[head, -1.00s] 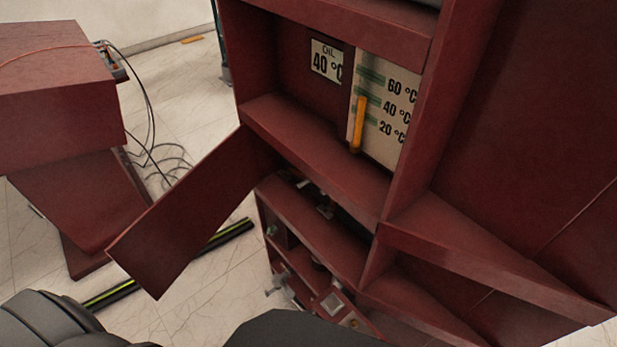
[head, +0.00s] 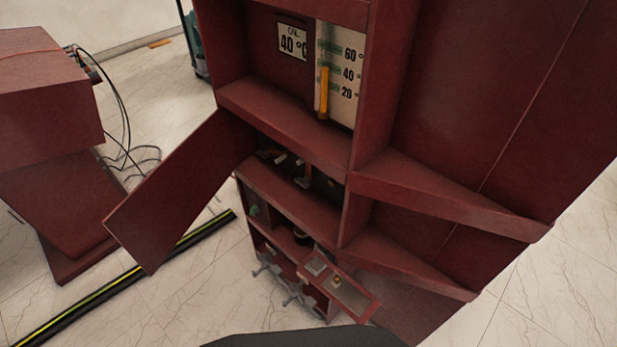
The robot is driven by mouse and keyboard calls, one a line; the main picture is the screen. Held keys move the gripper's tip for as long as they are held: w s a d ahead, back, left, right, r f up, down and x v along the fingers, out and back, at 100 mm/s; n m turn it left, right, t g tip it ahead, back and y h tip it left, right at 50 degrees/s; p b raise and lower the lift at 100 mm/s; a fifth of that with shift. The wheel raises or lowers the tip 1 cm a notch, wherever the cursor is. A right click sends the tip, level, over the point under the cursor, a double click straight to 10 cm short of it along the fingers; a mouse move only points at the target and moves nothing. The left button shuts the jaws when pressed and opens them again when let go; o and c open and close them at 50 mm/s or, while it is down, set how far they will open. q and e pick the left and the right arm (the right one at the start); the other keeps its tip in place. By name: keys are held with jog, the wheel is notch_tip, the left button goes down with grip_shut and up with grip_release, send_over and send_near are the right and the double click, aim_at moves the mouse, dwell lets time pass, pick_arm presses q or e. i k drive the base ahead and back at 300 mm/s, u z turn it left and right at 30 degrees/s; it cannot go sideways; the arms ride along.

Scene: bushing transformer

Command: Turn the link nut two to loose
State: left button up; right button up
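The link nut two cannot be told apart for certain in the head view. A dark red cabinet (head: 290,110) stands in front of me. Its dark middle compartment (head: 325,184) holds small pale and brown fittings (head: 303,175), partly hidden behind the shelf edges. Lower down, several small metal handles or clamps (head: 268,262) stick out from the front left side. A small open flap (head: 340,288) at the bottom carries a light square plate and a small knob. Neither of my grippers shows; only a dark part of my own body is at the bottom edge.
An open red door (head: 175,195) juts out to the left. A red box on a stand (head: 45,90) with loose dark cables is at far left. A black and yellow strip (head: 110,290) lies on the pale tiled floor. A thermometer panel (head: 336,75) sits in the upper compartment.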

aim_at(265, 156)
jog(key=k, duration=1.05)
jog(key=z, duration=0.1)
jog(key=i, duration=0.9)
jog(key=z, duration=2.15)
jog(key=k, duration=0.9)
jog(key=u, duration=1.65)
jog(key=i, duration=0.5)
